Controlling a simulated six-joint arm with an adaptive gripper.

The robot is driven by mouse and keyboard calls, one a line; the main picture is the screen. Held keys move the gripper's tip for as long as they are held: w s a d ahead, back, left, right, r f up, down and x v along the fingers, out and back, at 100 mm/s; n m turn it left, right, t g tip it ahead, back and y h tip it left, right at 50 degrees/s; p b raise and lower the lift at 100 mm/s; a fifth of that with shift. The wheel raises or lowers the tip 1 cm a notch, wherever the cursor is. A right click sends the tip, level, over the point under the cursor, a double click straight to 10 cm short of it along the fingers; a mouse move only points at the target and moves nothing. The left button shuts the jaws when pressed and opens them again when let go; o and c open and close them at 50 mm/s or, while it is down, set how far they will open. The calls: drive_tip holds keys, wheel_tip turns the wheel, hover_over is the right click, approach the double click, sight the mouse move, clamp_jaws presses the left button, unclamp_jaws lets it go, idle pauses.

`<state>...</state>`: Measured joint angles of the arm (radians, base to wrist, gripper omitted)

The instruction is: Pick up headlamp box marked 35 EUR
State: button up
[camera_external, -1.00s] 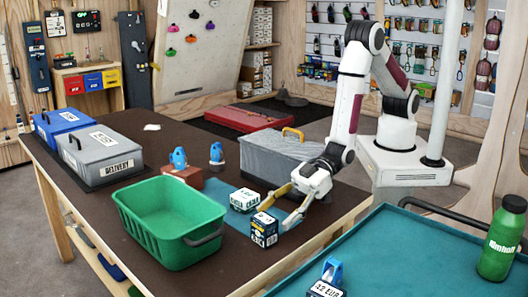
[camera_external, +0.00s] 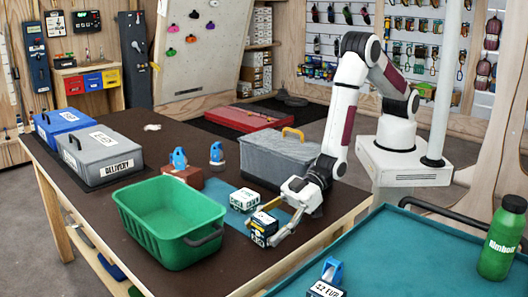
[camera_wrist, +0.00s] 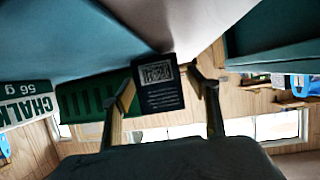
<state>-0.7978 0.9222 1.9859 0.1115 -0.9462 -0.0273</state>
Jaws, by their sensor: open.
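A small dark navy and white box (camera_external: 262,226) stands on the blue mat at the front of the brown table. Its price is too small to read. In the wrist view a dark box face (camera_wrist: 158,88) with a white code and small print is between the fingers. My gripper (camera_external: 268,225) is open and low over the table, with one finger on each side of this box; it also shows in the wrist view (camera_wrist: 162,84). I cannot tell whether the fingers touch it.
A chalk box (camera_external: 244,199) is close behind, also seen at left in the wrist view (camera_wrist: 27,105). A green basket (camera_external: 170,238) stands to the left. A grey case (camera_external: 272,162) is behind. The blue mat (camera_external: 229,214) lies beneath the boxes.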

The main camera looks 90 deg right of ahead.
sight(266, 217)
idle(0.4)
drive_tip(key=c, duration=1.3)
drive_tip(key=shift+o, duration=0.2)
drive_tip(key=shift+r, duration=0.15)
drive_tip(key=shift+r, duration=4.85)
